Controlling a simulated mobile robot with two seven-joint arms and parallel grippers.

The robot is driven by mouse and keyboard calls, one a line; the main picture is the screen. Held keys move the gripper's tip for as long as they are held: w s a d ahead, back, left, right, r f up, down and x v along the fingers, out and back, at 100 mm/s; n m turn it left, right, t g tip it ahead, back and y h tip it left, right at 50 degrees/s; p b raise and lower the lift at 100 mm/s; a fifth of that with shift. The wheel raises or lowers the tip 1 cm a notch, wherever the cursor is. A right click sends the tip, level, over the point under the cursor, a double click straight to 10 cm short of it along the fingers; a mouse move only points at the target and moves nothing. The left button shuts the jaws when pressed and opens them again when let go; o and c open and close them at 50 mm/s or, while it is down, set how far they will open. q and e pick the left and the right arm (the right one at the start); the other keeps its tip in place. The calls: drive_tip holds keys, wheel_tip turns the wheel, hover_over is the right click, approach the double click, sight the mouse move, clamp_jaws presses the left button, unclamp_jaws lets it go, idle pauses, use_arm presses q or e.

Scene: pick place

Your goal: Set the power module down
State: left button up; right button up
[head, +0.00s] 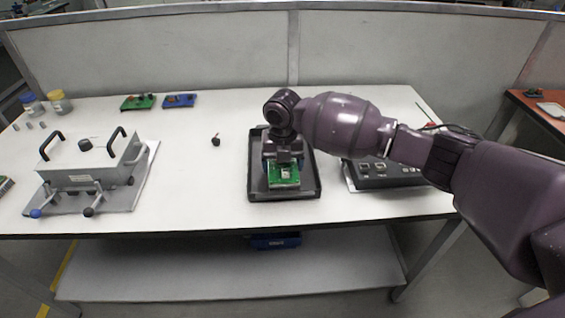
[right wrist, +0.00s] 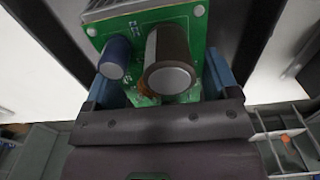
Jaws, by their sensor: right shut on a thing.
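The power module (head: 283,176) is a green circuit board. In the right wrist view the power module (right wrist: 143,60) shows a blue capacitor, a larger dark capacitor and a grey finned part. My right gripper (head: 283,160) points down and is shut on the board, its blue fingertips (right wrist: 160,88) at both sides. The board is over the black tray (head: 256,192), within its rim; I cannot tell whether it touches the tray floor. My left gripper is not in view.
A grey test fixture (head: 90,165) with black handles stands at the left. A green board (head: 138,102) and a blue board (head: 180,100) lie at the back. A dark control box (head: 385,175) is right of the tray. The table between fixture and tray is mostly clear.

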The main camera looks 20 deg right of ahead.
drive_tip(key=shift+f, duration=0.15)
drive_tip(key=o, duration=1)
drive_tip(key=shift+c, duration=0.2)
drive_tip(key=shift+o, duration=0.7)
wheel_tip(320, 180, up, 12)
drive_tip(key=p, duration=0.2)
